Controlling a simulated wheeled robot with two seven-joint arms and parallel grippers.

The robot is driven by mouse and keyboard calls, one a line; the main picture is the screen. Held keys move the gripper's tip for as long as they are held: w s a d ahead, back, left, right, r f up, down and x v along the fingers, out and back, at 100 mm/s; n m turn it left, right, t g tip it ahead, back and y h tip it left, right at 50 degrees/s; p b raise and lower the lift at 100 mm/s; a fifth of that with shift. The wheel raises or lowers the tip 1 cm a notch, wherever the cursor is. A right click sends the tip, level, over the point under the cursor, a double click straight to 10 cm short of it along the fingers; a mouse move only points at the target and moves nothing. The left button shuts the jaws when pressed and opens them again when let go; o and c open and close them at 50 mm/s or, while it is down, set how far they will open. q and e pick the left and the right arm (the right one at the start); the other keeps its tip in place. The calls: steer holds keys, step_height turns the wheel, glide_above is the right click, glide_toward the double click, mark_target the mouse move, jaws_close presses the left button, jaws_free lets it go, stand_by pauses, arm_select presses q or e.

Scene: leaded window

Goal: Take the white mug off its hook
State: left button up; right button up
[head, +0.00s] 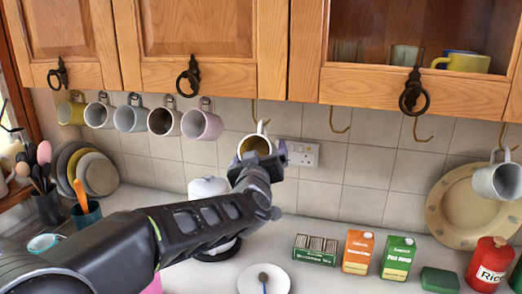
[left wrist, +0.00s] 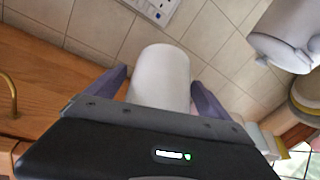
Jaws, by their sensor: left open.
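The white mug (head: 255,144) hangs below the cabinet's edge, with its handle up near a brass hook (head: 254,110) and its mouth toward the head camera. Its inside looks yellowish-brown. My left gripper (head: 257,160) is at the mug, its body hiding the mug's lower part in the head view. In the left wrist view the white mug (left wrist: 160,78) stands between the two spread fingers of my left gripper (left wrist: 158,88), with a narrow gap showing on its right. I cannot tell whether either finger touches it. My right gripper is out of view.
Several mugs (head: 163,121) hang in a row to the left, and a grey-white mug (head: 497,180) hangs at the far right. Empty hooks (head: 340,122) lie between. A socket (head: 303,154) is on the wall.

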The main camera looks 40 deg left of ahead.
mark_target(275, 149)
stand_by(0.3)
arm_select(q)
steer(key=c, duration=1.8)
steer(key=shift+r, duration=0.15)
steer(key=shift+r, duration=0.85)
steer(key=d, duration=0.1)
steer(key=w+d, duration=0.1)
steer(key=d, duration=0.1)
steer(key=shift+w+d+f, duration=0.15)
steer(key=shift+d+f, duration=0.1)
step_height(275, 149, down, 8)
steer(key=d+b, duration=0.2)
steer(key=b, duration=0.2)
steer(key=v, duration=0.7)
steer(key=b+v, duration=0.1)
steer(key=v, duration=0.7)
steer(key=shift+d+f, duration=0.15)
steer(key=shift+f, duration=0.1)
